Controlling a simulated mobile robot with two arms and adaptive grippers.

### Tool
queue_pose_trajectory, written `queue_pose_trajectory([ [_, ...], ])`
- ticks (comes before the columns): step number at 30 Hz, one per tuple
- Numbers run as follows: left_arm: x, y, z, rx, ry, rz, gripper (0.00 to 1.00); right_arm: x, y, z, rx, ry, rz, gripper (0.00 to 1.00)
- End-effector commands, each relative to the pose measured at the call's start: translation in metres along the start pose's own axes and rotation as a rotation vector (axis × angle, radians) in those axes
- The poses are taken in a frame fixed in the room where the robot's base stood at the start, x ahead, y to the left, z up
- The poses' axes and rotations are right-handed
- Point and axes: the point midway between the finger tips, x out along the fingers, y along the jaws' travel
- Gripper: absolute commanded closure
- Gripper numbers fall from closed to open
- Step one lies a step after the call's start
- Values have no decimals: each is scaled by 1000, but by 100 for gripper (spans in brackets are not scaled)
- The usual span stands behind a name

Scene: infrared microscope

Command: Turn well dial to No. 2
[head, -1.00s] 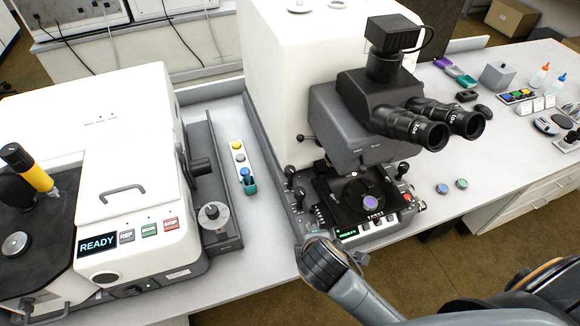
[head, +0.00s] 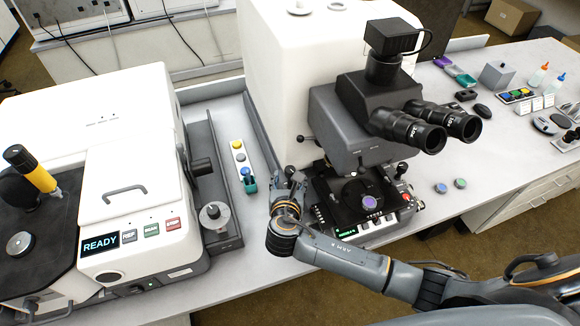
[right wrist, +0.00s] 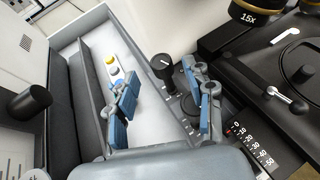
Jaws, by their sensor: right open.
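The infrared microscope (head: 345,165) stands in the middle of the bench. In the right wrist view, a black knob (right wrist: 162,68) with a white mark stands upright on its left-hand control strip, and a lower dark dial (right wrist: 188,105) sits nearby, partly behind a finger. I cannot tell which is the well dial, and no well number is readable. My right gripper (head: 289,178) is over this strip. In the right wrist view the gripper (right wrist: 164,100) is open and empty, its blue-padded fingers apart, with the knob beyond and between them. My left gripper is not in view.
A white instrument (head: 130,190) reading READY is at the left. The microscope stage (head: 355,200) and eyepieces (head: 430,130) are close on the right. Two small discs (head: 450,185) lie on clear bench.

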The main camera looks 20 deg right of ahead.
Motion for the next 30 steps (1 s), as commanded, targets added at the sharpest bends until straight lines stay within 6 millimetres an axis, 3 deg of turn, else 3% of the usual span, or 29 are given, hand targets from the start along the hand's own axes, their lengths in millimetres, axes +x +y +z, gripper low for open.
queue_pose_trajectory([
  [3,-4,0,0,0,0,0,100,24,0,2,-1,-1,-3,48],
  [9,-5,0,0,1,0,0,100,50,0,0,1,0,-1,48],
  [21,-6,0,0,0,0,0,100,58,0,0,3,2,1,48],
  [22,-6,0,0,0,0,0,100,58,0,0,3,2,0,50],
  [27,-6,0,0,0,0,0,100,58,0,0,2,2,0,84],
  [30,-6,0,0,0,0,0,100,58,0,0,2,2,0,100],
])
